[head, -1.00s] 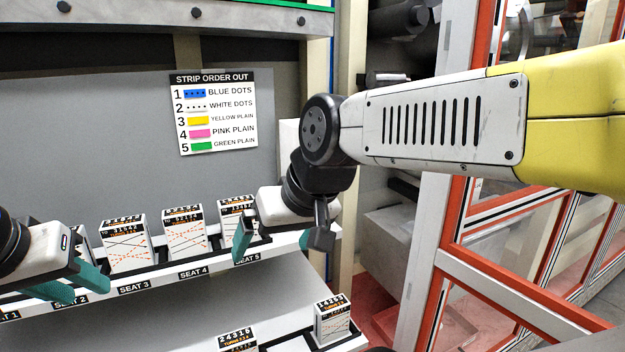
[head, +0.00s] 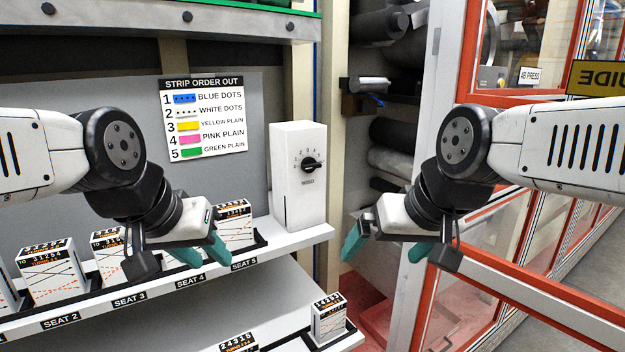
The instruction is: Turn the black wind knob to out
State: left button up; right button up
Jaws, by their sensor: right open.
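The black wind knob (head: 312,163) is on the front of an upright white box (head: 298,205) at the right end of the seat shelf. My right gripper (head: 386,246) is to the right of and below the knob, past the shelf end, open and empty. Neither gripper touches the knob, which is in plain sight.
A shelf (head: 110,300) holds several patterned packs. More packs, such as one pack (head: 328,318), stand on a lower shelf. A strip order sign (head: 205,118) hangs on the back panel. An orange-framed glazed guard (head: 520,275) stands at the right, behind my right arm.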

aim_at(309, 164)
jog(key=k+j+u, duration=0.25)
jog(key=k+u, duration=0.15)
jog(key=k+j+u, duration=0.4)
